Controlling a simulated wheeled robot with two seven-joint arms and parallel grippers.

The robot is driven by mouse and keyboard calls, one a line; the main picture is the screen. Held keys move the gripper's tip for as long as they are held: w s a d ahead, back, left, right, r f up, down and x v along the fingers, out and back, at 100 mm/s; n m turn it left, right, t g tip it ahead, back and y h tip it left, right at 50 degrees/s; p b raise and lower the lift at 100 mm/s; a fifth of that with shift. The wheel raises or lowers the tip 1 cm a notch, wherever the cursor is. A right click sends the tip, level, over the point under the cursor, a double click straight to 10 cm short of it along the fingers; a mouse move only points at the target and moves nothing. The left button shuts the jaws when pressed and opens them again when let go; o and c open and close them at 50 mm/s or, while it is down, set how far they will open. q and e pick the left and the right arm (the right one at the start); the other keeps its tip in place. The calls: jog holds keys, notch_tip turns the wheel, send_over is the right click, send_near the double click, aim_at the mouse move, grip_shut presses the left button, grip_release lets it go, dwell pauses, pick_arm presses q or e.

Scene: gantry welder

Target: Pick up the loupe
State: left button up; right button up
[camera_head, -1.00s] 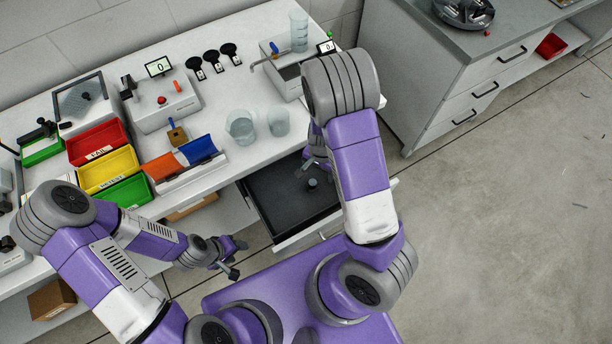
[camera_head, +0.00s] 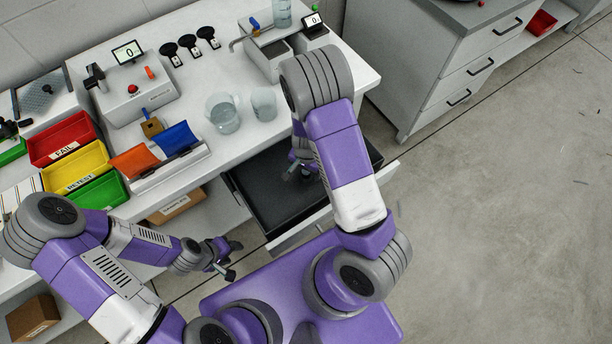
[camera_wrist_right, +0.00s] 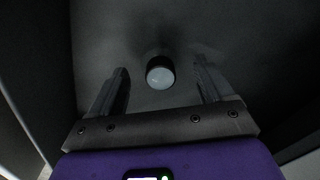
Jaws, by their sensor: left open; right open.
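The loupe (camera_wrist_right: 160,76) is a small dark cylinder with a pale round glass face, standing on the dark drawer floor in the right wrist view. In the head view I cannot make it out; my right gripper and arm cover that spot. My right gripper (camera_wrist_right: 161,88) is open, with one finger on each side of the loupe in the picture and a gap at both sides. In the head view my right gripper (camera_head: 301,173) is inside the open drawer (camera_head: 268,198). My left gripper (camera_head: 233,260) is open and empty, in front of the bench.
The drawer walls and front (camera_head: 300,235) surround my right gripper. A grey cabinet (camera_head: 435,70) stands to the right.

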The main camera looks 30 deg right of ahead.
jog(key=shift+d+f, duration=0.1)
jog(key=shift+f, duration=0.6)
jog(key=shift+r, duration=0.1)
jog(key=shift+c, duration=0.4)
jog(key=c, duration=1)
